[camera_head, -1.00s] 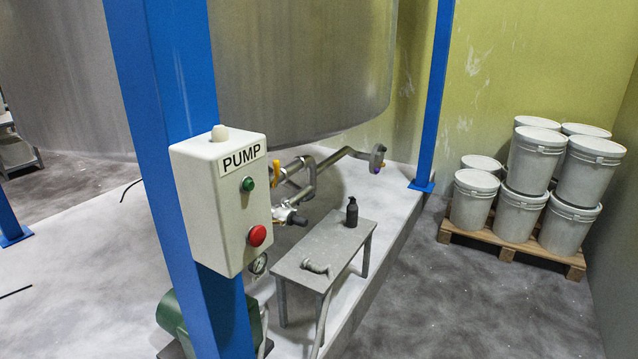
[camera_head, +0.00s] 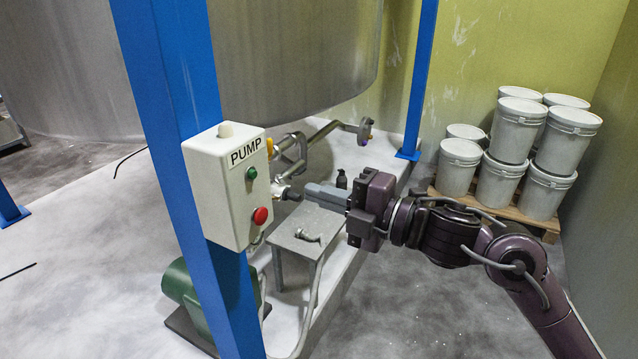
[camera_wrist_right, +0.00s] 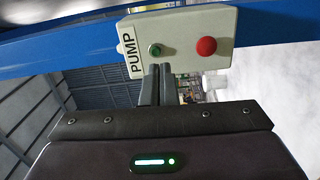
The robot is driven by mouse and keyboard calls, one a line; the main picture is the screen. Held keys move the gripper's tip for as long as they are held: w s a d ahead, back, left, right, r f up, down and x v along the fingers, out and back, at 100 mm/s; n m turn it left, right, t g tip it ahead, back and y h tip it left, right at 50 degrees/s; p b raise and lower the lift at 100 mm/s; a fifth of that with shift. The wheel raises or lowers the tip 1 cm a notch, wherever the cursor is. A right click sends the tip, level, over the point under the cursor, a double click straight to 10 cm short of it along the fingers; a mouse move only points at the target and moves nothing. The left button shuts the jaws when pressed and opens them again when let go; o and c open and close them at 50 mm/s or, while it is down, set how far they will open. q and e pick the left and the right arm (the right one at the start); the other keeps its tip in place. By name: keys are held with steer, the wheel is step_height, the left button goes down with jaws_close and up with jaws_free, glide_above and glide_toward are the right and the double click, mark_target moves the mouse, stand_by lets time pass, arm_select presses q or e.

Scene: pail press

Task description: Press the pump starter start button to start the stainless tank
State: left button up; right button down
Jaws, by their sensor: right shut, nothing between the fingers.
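The pump starter (camera_head: 222,190) is a pale box marked PUMP on a blue post. It has a green button (camera_head: 251,173) above a red button (camera_head: 260,215) and a pale dome on top. My right gripper (camera_head: 308,190) is shut and empty, to the right of the box and apart from it, pointing toward its face. In the right wrist view the box shows at the top, with the green button (camera_wrist_right: 155,50) just beyond the fingertips (camera_wrist_right: 156,68) and the red button (camera_wrist_right: 206,46) to the right. The stainless tank (camera_head: 295,60) stands behind. My left gripper is out of view.
The blue post (camera_head: 170,120) carries the box. A green motor (camera_head: 190,290) sits low. White pails (camera_head: 515,130) stand on a pallet at right.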

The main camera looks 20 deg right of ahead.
mark_target(255, 175)
steer(key=shift+n, duration=0.4)
steer(key=x, duration=0.2)
steer(key=p+x, duration=0.1)
steer(key=x, duration=0.1)
steer(key=a+r+x, duration=0.1)
steer(key=x, duration=0.1)
steer(key=shift+s+a+p, duration=0.15)
steer(key=shift+p, duration=0.25)
steer(key=shift+x, duration=0.8)
